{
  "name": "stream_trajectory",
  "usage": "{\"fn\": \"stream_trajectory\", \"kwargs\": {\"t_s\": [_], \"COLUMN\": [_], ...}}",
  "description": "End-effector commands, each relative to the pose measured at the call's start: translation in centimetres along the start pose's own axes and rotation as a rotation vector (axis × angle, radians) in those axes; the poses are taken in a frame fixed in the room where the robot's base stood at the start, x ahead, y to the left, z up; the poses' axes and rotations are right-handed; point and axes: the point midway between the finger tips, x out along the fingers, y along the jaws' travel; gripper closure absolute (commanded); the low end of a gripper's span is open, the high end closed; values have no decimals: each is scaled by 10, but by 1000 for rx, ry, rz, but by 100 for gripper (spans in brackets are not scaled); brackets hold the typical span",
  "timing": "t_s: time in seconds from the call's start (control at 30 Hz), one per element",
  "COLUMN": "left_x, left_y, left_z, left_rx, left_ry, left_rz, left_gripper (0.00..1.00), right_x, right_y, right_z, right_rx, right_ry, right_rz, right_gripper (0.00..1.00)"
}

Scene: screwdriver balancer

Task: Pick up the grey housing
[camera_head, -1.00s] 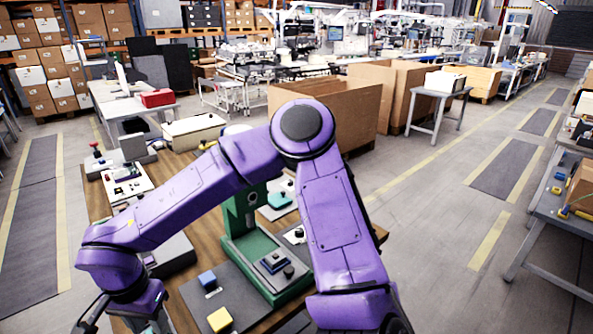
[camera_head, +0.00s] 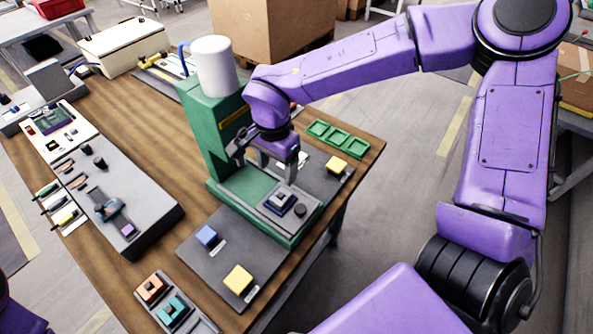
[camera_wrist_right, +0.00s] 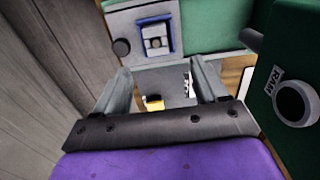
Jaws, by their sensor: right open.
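A small grey housing (camera_head: 283,197) sits in a dark blue nest (camera_head: 270,209) on the grey plate at the front of the green press (camera_head: 205,125). In the right wrist view the grey housing (camera_wrist_right: 155,40) is ahead of the fingers, inside its blue frame. My right gripper (camera_head: 279,163) is open and empty, just above and behind the housing, and apart from it. Its two grey fingers (camera_wrist_right: 161,82) stand wide apart in the wrist view. My left gripper is out of view.
The press has a white cylinder (camera_head: 217,65) on top; its green side (camera_wrist_right: 285,75), marked RAM, is close to my right gripper. A dark mat (camera_head: 225,250) holds a blue block (camera_head: 207,236) and a yellow block (camera_head: 238,279). A green tray (camera_head: 337,138) lies at the right.

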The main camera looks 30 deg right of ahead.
Motion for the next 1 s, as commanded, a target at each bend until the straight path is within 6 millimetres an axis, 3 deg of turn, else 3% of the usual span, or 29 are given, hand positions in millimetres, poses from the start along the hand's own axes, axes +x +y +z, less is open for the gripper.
{"fn": "stream_trajectory", "kwargs": {"t_s": [0.6,0.87,0.9,1.0], "left_x": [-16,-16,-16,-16], "left_y": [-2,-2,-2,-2], "left_z": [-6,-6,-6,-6], "left_rx": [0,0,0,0], "left_ry": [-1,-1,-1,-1], "left_rz": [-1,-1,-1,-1], "left_gripper": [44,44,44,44], "right_x": [97,104,104,104], "right_y": [6,4,4,4], "right_z": [-8,-8,-8,-8], "right_rx": [12,13,12,12], "right_ry": [1,0,0,0], "right_rz": [6,1,1,1], "right_gripper": [28,28,31,63]}}
